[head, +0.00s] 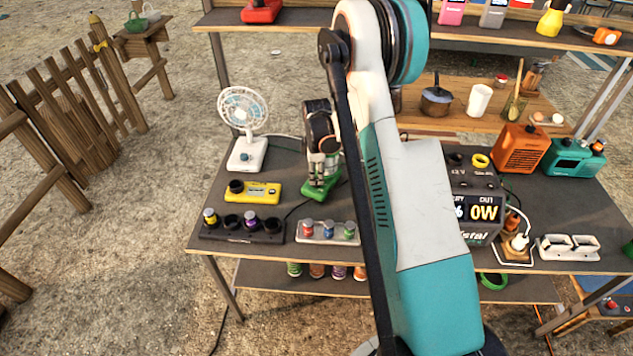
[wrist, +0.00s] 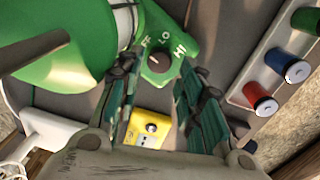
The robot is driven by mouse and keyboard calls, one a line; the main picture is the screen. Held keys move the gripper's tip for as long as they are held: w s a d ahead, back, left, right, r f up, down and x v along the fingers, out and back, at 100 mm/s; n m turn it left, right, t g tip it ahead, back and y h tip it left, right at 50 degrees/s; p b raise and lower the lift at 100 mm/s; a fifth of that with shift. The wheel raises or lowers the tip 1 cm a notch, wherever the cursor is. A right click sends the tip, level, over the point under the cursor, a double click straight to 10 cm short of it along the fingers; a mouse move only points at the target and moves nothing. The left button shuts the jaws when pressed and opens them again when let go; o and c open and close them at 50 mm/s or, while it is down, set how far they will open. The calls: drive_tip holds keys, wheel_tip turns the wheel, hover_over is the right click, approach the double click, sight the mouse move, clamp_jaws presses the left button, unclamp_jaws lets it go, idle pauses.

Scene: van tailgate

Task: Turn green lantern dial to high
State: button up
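The green lantern (head: 318,190) stands on the dark table, partly hidden by my gripper in the head view. In the wrist view its green body (wrist: 75,55) fills the upper left. Its dark round dial (wrist: 159,60) sits on a green base with OFF, LO and HI marks around it, the OFF mark partly covered. The dial's pointer is too small to read surely. My gripper (wrist: 157,72) is open, with one finger to the left of the dial and one to the right; contact cannot be told. In the head view my gripper (head: 322,165) is above the lantern's base.
A white fan (head: 245,130) and a yellow box (head: 253,192) stand left of the lantern. A dark battery tray (head: 243,234) and a light tray with coloured cells (head: 328,232) lie in front. A power station (head: 475,200) stands right, partly behind my arm.

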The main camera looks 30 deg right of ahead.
drive_tip(key=shift+w+d+f+b, duration=0.1)
drive_tip(key=shift+f+b, duration=0.2)
drive_tip(key=shift+f, duration=1.5)
drive_tip(key=c, duration=0.8)
